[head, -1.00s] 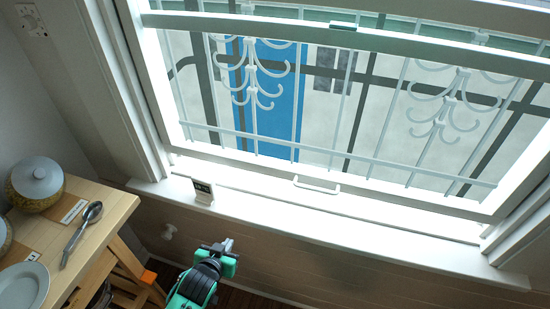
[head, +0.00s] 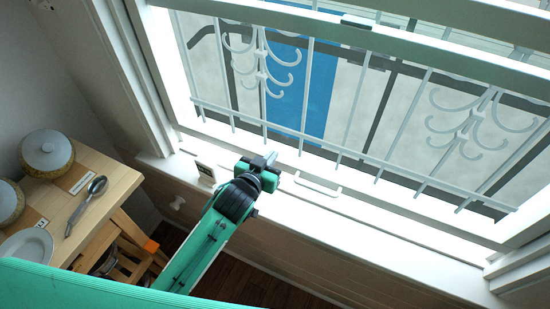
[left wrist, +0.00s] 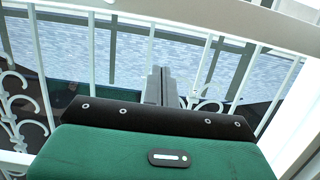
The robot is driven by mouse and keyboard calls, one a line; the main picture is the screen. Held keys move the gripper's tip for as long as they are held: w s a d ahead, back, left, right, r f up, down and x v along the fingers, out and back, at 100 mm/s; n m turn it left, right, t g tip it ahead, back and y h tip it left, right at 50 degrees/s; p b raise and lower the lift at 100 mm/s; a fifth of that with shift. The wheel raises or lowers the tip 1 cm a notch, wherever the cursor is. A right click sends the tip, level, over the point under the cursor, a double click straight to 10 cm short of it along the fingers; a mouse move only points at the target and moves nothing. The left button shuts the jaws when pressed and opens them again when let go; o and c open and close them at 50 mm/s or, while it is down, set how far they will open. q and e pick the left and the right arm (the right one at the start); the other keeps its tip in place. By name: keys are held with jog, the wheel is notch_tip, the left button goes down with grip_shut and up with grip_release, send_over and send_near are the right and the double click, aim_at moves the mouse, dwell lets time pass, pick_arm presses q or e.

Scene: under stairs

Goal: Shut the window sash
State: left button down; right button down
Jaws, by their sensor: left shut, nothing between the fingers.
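The window sash (head: 385,198) is a broad white frame across the right of the head view, with a small white pull handle (head: 318,186) on its bottom rail. How far the sash stands from the sill is hard to tell. My left gripper (head: 270,160) is shut and empty, in front of the bottom rail and left of the handle. I cannot tell whether it touches the rail. In the left wrist view its closed fingers (left wrist: 161,86) point ahead toward the white window grille (left wrist: 205,65). My right gripper is out of view.
The white sill (head: 400,245) runs below the window, with a small clock-like device (head: 205,173) on it left of my gripper. A wooden table (head: 110,205) at the left holds a lidded pot (head: 47,155), a spoon (head: 87,205) and plates. Grille scrollwork stands behind the window.

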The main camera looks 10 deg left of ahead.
pick_arm(q)
jog(key=shift+p+x, duration=0.35)
jog(key=shift+x, duration=0.9)
jog(key=shift+s+a+f+p, duration=0.1)
jog(key=shift+f+p, duration=0.35)
jog(key=shift+f, duration=1.55)
jog(key=shift+f, duration=0.1)
